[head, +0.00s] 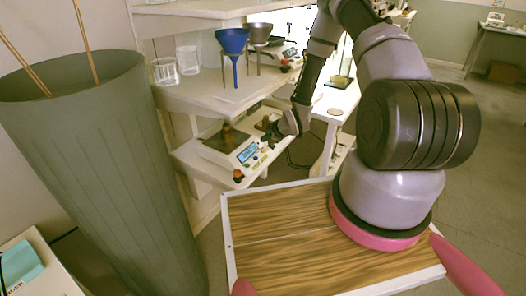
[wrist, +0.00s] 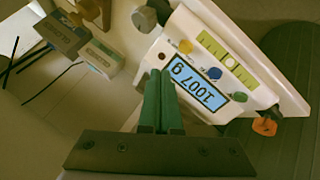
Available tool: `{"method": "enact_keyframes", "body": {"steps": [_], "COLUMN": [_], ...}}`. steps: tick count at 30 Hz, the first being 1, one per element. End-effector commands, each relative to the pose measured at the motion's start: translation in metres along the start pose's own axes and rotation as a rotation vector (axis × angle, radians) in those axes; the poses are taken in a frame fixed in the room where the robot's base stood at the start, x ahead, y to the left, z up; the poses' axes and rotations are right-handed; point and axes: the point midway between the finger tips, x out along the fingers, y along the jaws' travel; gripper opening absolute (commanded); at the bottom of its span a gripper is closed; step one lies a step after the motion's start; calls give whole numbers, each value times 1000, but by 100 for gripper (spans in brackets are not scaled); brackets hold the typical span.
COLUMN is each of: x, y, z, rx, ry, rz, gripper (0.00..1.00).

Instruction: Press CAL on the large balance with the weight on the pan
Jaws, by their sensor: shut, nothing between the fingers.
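The large balance (head: 222,146) stands on a low shelf in the head view, with a brass-coloured weight (head: 227,134) on its dark pan. In the wrist view, its front panel (wrist: 178,28) has a blue display (wrist: 199,82) reading 1007 g upside down. A yellow button (wrist: 185,46), a blue button (wrist: 215,73) and a small dark red button (wrist: 161,56) show; I cannot read a CAL label. My gripper (wrist: 160,76) is shut and empty, its green fingertips beside the display near the dark red button. Contact is unclear. In the head view my gripper (head: 270,131) is by the balance's right side.
Above stand a blue funnel (head: 232,42), a grey funnel (head: 258,32) and glass beakers (head: 187,60). A tall grey bin (head: 95,150) stands left. A wood-topped surface (head: 285,235) lies in front.

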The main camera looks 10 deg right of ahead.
Motion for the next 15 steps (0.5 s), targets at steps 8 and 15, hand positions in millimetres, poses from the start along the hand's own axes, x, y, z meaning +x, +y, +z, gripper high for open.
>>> {"method": "enact_keyframes", "body": {"steps": [8,15], "x": [17,20], "y": [-12,-14], "z": [12,14], "rx": [0,0], "ry": [0,0], "rz": [0,0], "gripper": [0,0]}}
